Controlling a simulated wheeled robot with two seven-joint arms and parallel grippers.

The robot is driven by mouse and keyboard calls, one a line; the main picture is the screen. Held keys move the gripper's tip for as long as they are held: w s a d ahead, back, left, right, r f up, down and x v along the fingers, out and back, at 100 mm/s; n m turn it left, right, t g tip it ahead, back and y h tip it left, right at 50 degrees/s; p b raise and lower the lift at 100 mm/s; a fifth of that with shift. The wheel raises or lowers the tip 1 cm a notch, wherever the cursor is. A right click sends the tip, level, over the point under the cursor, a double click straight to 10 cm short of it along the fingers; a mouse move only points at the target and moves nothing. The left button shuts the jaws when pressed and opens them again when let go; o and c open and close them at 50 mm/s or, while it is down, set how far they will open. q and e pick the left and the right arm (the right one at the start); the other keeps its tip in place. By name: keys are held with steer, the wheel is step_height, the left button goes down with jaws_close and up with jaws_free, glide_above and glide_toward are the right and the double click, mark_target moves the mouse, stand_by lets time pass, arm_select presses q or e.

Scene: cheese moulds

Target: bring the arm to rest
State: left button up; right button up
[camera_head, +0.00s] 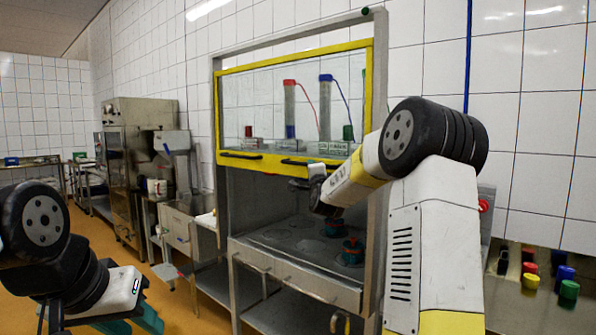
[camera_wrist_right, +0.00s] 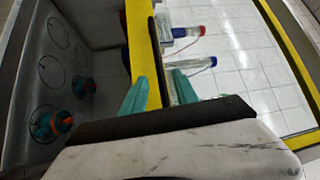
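My right arm reaches in front of the yellow-framed sash window (camera_head: 222,110) of a metal cabinet. Its gripper is near the dark right-hand handle (camera_head: 294,162) and mostly hidden by the wrist. In the right wrist view the two teal fingers of my right gripper (camera_wrist_right: 160,88) stand apart. The dark handle (camera_wrist_right: 158,55) and the yellow bar (camera_wrist_right: 142,45) show between or just beyond them; I cannot tell whether they touch. My left gripper (camera_head: 140,315) is at the lower left over the floor, teal fingers partly cut off by the picture edge.
The cabinet's worktop (camera_head: 290,240) lies below the raised sash, with teal-and-red fittings (camera_head: 352,250). Red- and blue-capped cylinders (camera_head: 290,105) show through the glass. Coloured pots (camera_head: 568,291) stand on a shelf at right. A sink (camera_head: 180,222) and steel machine (camera_head: 125,160) are left.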

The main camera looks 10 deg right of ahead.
steer(key=s+a+f+n+g+y, duration=0.1)
steer(key=s+a+n+g+y, duration=0.2)
steer(key=s, duration=0.5)
steer(key=s+a+f+n+g, duration=0.1)
steer(key=s+a+n+g, duration=0.1)
steer(key=s+a+n, duration=0.45)
steer(key=s+f+n+g, duration=0.2)
steer(key=s+f+n, duration=0.1)
steer(key=s, duration=0.7)
steer(key=s+a+f+n+g+y, duration=0.1)
steer(key=s+f+n+g, duration=0.2)
steer(key=s, duration=0.8)
steer(key=s+f+n+g, duration=0.3)
steer(key=s+f, duration=0.3)
steer(key=s, duration=0.5)
steer(key=shift+s+a+f+y, duration=0.15)
steer(key=shift+s+a+y, duration=0.1)
steer(key=shift+a+y, duration=0.1)
